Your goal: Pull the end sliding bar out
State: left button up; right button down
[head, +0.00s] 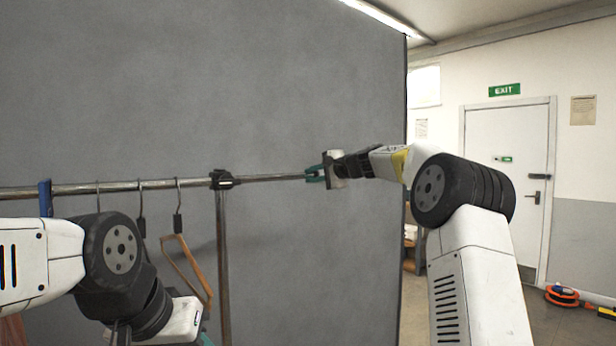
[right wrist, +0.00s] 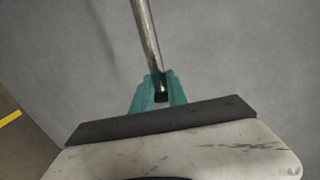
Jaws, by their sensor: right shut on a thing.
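The end sliding bar (head: 270,178) is a thin metal rod. It sticks out to the right from a black joint (head: 222,180) at the top of the rack's upright post. My right gripper (head: 315,173) has its teal fingers shut on the bar's free right end. In the right wrist view the bar (right wrist: 145,32) runs down between the teal fingers (right wrist: 160,92), and its dark end shows between them. My left gripper is low at the left of the head view, where only a bit of teal (head: 206,339) shows; its fingertips are hidden or cut off.
The rack's main rail (head: 75,188) runs left from the joint, with several hooks and a wooden hanger (head: 186,268) on it. A large grey backdrop (head: 290,90) stands close behind. At the right are a white door (head: 505,190) and an orange cable reel (head: 562,295) on the floor.

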jog(key=shift+w+d, duration=0.1)
jog(key=shift+d, duration=0.2)
jog(key=c, duration=1.3)
grip_release()
jog(key=shift+d, duration=0.1)
jog(key=shift+s+d, duration=0.2)
jog(key=v, duration=0.7)
jog(key=shift+s+a+r, duration=0.15)
jog(key=shift+a, duration=0.1)
